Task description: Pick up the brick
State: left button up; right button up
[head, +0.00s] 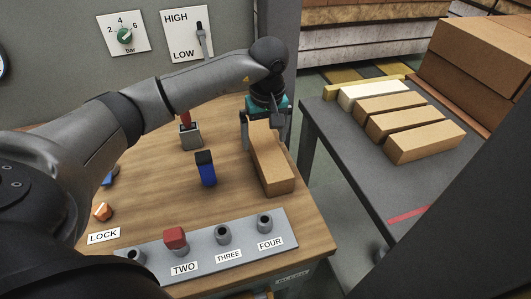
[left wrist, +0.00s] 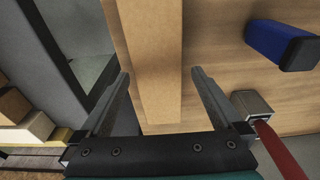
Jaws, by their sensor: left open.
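A tan brick (head: 270,162) lies on the wooden table (head: 225,220), near its right edge. My left gripper (head: 262,122) is above the far end of this brick, pointing down. In the left wrist view the brick (left wrist: 155,70) runs between the two open fingers of the gripper (left wrist: 158,80), with a gap on each side. Several more bricks lie on the grey side table (head: 345,165) to the right, among them a tan one (head: 425,141) and a pale one (head: 372,93). My right gripper is not in view.
A blue block (head: 206,170) and a grey base with a red handle (head: 190,135) stand left of the brick. A grey panel (head: 200,255) with a red cap (head: 176,238) and posts lies at the table's front. Cardboard boxes (head: 475,60) stand behind the side table.

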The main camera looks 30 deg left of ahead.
aim_at(266, 145)
pick_arm(q)
notch_tip(266, 145, down, 5)
jog(key=shift+w+f+b, duration=0.15)
jog(key=shift+b, duration=0.25)
grip_shut()
dwell(0.7)
